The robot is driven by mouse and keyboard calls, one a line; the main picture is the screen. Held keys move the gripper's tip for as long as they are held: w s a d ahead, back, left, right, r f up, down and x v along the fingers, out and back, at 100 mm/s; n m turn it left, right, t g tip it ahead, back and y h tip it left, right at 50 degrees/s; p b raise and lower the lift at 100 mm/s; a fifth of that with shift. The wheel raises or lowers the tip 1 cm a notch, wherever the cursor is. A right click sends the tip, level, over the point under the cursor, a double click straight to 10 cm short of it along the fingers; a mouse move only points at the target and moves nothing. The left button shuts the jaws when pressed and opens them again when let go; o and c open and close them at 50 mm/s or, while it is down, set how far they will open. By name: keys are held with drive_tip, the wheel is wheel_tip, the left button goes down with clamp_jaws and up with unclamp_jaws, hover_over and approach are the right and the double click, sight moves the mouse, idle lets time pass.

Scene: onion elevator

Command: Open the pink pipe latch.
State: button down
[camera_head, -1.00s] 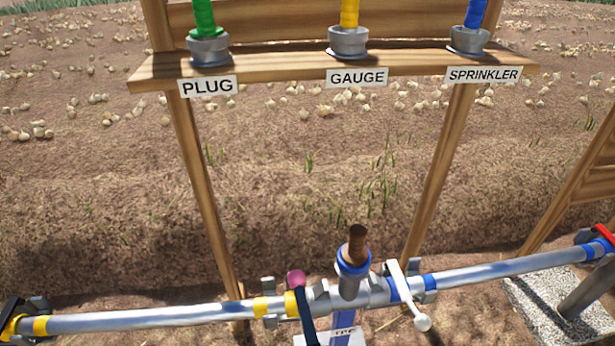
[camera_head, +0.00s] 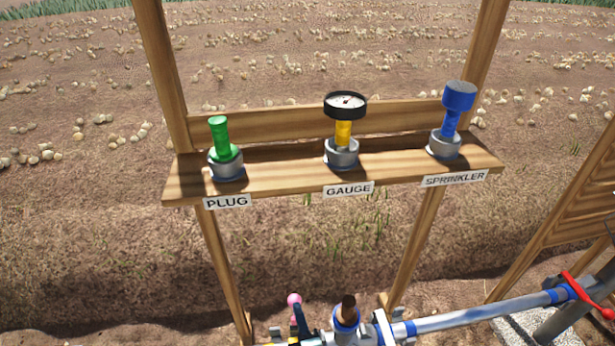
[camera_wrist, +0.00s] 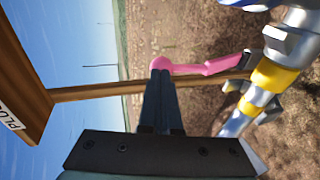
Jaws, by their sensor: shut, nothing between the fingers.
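The pink pipe latch (camera_wrist: 207,67) shows in the wrist view as a pink lever with a rounded knob at its left end. Its other end meets a grey clamp beside a yellow-banded pipe. My gripper (camera_wrist: 160,72) is shut and empty, with its dark fingertips at the knob; I cannot tell whether they touch it. Most of the latch is hidden or cut off there.
A wooden rack (camera_head: 285,182) behind the pipe holds a green plug (camera_head: 220,135), a yellow gauge (camera_head: 344,133) and a blue sprinkler (camera_head: 452,120). A brown-topped upright stub (camera_head: 347,315) stands right of the latch. A red handle (camera_head: 588,296) is at the far right.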

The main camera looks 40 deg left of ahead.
drive_tip(key=w+a+g+h+p, duration=0.1)
drive_tip(key=w+a+h+p, duration=0.1)
drive_tip(key=w+a, duration=0.3)
drive_tip(key=shift+w+a+r+p, duration=0.3)
drive_tip(key=shift+w+a+p, duration=0.1)
drive_tip(key=shift+a+p, duration=0.65)
drive_tip(key=shift+w+a+r, duration=0.1)
drive_tip(key=shift+a+r, duration=0.1)
drive_tip(key=shift+a, duration=0.1)
drive_tip(key=w+a+r+p+v, duration=0.1)
drive_tip(key=r+p+v, duration=0.1)
drive_tip(key=p+v, duration=1)
drive_tip(key=shift+v, duration=1)
drive_tip(key=shift+r, duration=0.15)
drive_tip(key=shift+w, duration=0.15)
